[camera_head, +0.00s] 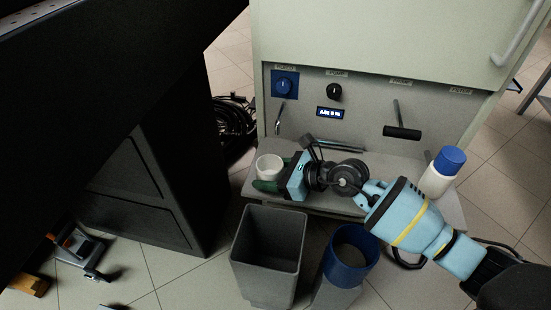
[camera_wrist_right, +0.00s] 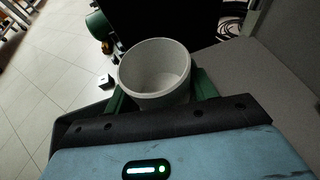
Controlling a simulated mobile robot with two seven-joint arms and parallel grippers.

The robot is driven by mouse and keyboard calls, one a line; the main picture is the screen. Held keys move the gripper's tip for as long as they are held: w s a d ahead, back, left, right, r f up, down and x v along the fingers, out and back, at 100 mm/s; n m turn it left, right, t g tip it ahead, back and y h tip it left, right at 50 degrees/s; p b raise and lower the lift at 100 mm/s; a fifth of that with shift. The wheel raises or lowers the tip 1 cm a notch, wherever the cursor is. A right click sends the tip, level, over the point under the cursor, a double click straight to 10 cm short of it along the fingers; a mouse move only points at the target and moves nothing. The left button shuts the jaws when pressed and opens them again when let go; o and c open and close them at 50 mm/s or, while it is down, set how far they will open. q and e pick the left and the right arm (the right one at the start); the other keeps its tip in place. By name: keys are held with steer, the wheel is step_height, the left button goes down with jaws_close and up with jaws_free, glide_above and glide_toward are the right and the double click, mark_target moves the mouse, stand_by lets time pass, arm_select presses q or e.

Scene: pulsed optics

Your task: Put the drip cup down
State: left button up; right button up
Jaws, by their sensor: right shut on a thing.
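The drip cup, a white open-topped cup (camera_head: 269,165), is at the left end of the grey shelf (camera_head: 440,205) below the machine's control panel. My right gripper (camera_head: 273,181) comes in from the right, its green fingers on either side of the cup. In the right wrist view the cup (camera_wrist_right: 155,72) sits between the two green fingers, its mouth open and its inside looking empty. The gripper is shut on it. I cannot tell whether the cup's base touches the shelf. My left gripper is not in view.
A grey bin (camera_head: 267,250) and a blue round container (camera_head: 350,255) stand in front of the shelf. A white bottle with a blue cap (camera_head: 441,172) stands at the shelf's right. Levers (camera_head: 402,130) and knobs (camera_head: 335,92) are on the panel behind. A black cabinet (camera_head: 140,165) stands left.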

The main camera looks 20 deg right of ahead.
mark_target(277, 153)
steer(key=shift+w+d+b, duration=0.55)
steer(key=shift+w+d, duration=0.15)
steer(key=shift+w, duration=0.35)
steer(key=shift+w+d+b, duration=0.5)
steer(key=shift+w+d, duration=0.2)
steer(key=shift+w, duration=0.35)
steer(key=w+d+b, duration=0.2)
steer(key=w, duration=0.1)
steer(key=shift+w+d+f, duration=0.1)
steer(key=shift+f+b, duration=0.45)
steer(key=shift+f, duration=0.25)
steer(key=shift+s, duration=0.2)
steer(key=shift+r, duration=0.1)
steer(key=shift+f, duration=0.2)
steer(key=o, duration=1.7)
